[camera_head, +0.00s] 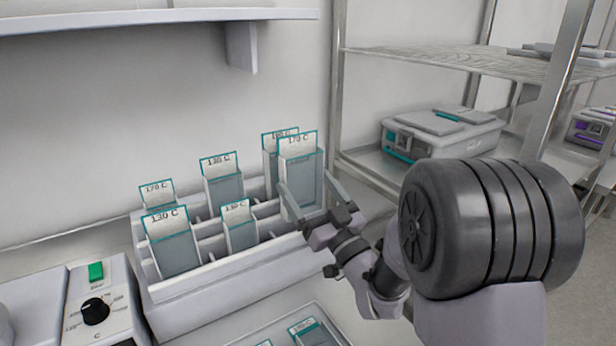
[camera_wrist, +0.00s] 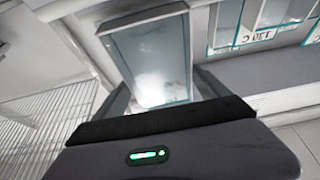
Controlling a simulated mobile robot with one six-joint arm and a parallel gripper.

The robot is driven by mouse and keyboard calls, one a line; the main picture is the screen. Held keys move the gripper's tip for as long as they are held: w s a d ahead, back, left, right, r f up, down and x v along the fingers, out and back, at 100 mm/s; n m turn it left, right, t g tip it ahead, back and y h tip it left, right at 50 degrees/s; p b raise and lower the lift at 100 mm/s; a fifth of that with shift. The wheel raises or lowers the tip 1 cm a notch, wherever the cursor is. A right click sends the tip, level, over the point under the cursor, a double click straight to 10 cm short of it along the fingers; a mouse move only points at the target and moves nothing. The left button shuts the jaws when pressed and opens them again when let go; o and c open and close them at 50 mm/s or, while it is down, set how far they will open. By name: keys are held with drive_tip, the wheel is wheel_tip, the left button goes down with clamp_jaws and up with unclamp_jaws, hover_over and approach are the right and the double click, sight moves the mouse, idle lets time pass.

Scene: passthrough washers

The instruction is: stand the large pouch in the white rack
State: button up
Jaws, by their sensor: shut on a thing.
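The white rack (camera_head: 200,302) stands on the bench, with pouches upright in two rows. My gripper (camera_head: 306,182) is shut on a large teal-edged pouch marked 170 C (camera_head: 299,165), at the right end of the rack. The held pouch is upright and looks to be at the front row's right end. Its lower edge is hard to make out, so I cannot tell whether it is fully seated. In the wrist view the pouch (camera_wrist: 150,60) fills the space between my fingers (camera_wrist: 160,92).
Another pouch (camera_head: 269,158) stands close behind the held one. A large 130 C pouch (camera_head: 173,245) and a small pouch (camera_head: 240,227) share the front row. A tray (camera_head: 262,335) with pouches lies in front. A wire shelf unit (camera_head: 365,165) stands right; a wall shelf (camera_head: 150,18) is above.

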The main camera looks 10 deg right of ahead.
sight(305, 206)
drive_tip(key=shift+f, duration=2.8)
drive_tip(key=o, duration=1.5)
drive_tip(key=shift+c, duration=0.2)
drive_tip(key=v, duration=0.7)
drive_tip(key=d+r+m+g+h, duration=0.4)
drive_tip(key=d+m+g+h, duration=0.1)
drive_tip(key=m+h, duration=0.35)
drive_tip(key=s+a+f+g+y, duration=0.1)
drive_tip(key=s+a+g, duration=0.4)
drive_tip(key=s, duration=0.7)
drive_tip(key=s+a+f+g+y, duration=0.2)
drive_tip(key=s+a+g, duration=0.3)
drive_tip(key=s, duration=0.8)
drive_tip(key=shift+a+f+g, duration=0.3)
drive_tip(key=shift+a+f, duration=0.6)
drive_tip(key=shift+n+y, duration=0.25)
